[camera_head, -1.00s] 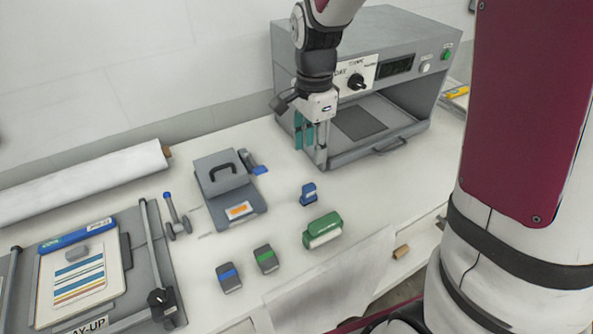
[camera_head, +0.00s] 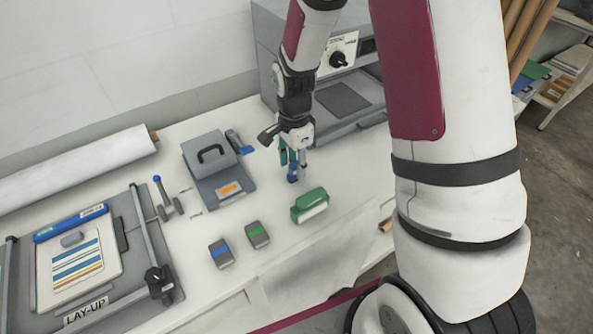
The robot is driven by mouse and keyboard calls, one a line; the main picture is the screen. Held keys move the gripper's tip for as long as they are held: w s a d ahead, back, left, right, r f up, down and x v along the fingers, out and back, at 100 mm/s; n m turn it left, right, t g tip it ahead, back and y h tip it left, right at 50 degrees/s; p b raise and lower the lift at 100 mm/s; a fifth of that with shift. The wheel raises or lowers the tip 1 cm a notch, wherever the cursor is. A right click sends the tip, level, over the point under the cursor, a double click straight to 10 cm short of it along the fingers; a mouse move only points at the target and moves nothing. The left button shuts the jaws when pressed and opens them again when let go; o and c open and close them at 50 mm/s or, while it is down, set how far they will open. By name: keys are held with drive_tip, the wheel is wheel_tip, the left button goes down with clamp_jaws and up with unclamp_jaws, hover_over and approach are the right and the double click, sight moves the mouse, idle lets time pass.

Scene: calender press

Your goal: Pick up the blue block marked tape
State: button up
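A small blue block (camera_head: 293,174) stands on the white table, right of the grey clamp box. No marking on it can be read from here. My gripper (camera_head: 294,163) points down right over the block, with its teal-padded fingers spread apart and their tips close to the block's upper part. The fingers partly hide the block. I cannot tell whether they touch it.
A green block (camera_head: 310,205) sits close in front. The grey box (camera_head: 215,165) is at left, the press (camera_head: 345,95) behind. The lay-up board (camera_head: 100,260) fills the left front.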

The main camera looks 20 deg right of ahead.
sight(294, 164)
drive_tip(key=shift+f, duration=0.6)
clamp_jaws()
drive_tip(key=shift+r, duration=0.1)
wheel_tip(294, 164, up, 10)
drive_tip(key=shift+f+b, duration=0.1)
drive_tip(key=shift+b, duration=0.4)
